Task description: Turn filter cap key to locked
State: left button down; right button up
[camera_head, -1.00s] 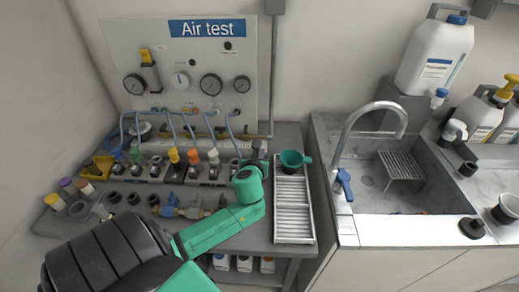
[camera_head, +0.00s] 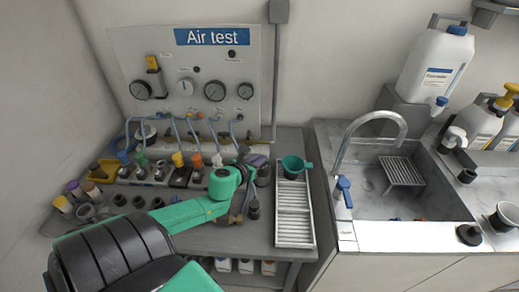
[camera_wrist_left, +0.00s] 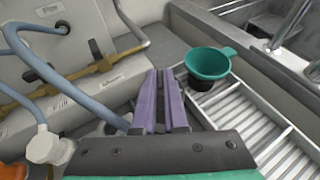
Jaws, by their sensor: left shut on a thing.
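My left gripper comes in from the left in the head view, with its purple fingers (camera_head: 258,161) at the right end of the row of colour-capped fittings (camera_head: 178,160). In the left wrist view the two purple fingers (camera_wrist_left: 161,103) are close together, over the bench beside the drain rack. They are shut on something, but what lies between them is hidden. I cannot clearly make out the filter cap key or its locked mark. My right gripper is not in view.
A teal funnel cup (camera_head: 293,163) stands at the back of the slatted drain rack (camera_head: 294,215), just right of the gripper. The Air test panel (camera_head: 185,75) with gauges and blue hoses stands behind. A sink (camera_head: 405,190) with a tap is at the right.

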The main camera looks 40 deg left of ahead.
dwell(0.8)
pick_arm(q)
jog(key=c, duration=0.9)
grip_release()
jog(key=shift+c, duration=0.2)
jog(key=v, duration=1.4)
jog(key=shift+s+r+p, duration=0.2)
jog(key=shift+s+p, duration=0.05)
jog(key=shift+p, duration=0.05)
jog(key=shift+w, duration=0.1)
